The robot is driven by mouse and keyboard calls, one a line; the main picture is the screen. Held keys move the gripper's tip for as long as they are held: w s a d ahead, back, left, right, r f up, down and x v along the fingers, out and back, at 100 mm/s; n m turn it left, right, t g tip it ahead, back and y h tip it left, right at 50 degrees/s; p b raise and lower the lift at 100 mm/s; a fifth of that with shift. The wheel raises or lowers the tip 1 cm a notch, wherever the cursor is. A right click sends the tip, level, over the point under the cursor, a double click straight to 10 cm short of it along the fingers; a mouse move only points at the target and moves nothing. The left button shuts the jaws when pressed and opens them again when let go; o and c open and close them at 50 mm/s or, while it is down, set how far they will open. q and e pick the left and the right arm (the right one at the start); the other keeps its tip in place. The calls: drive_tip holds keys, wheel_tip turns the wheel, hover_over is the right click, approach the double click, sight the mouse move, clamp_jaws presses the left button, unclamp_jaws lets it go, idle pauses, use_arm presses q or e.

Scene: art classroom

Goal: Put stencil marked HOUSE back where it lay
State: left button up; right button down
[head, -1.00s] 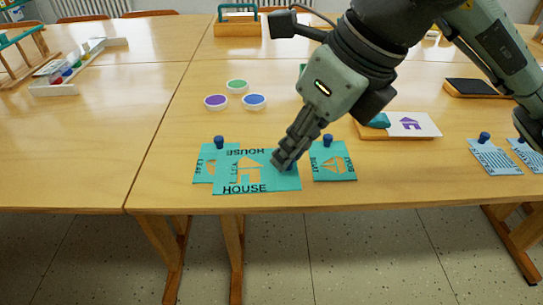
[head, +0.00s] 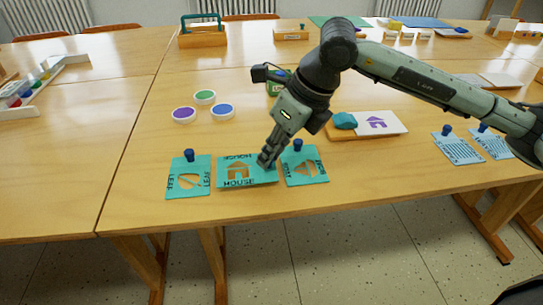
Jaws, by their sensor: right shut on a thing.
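The teal stencil marked HOUSE (head: 227,180) has a house-shaped cut-out. My left gripper is out of view.
Blue knobs stand on the LEAF stencil (head: 189,155) and the boat stencil (head: 298,145). Purple (head: 184,114), green (head: 204,97) and blue (head: 222,111) paint pots stand behind. A wooden board (head: 362,133) with a house print is at right. The table's front edge is close.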

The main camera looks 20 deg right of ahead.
drive_tip(key=shift+f, duration=0.75)
drive_tip(key=c, duration=1.4)
unclamp_jaws()
drive_tip(key=shift+c, duration=0.2)
drive_tip(key=v, duration=1.2)
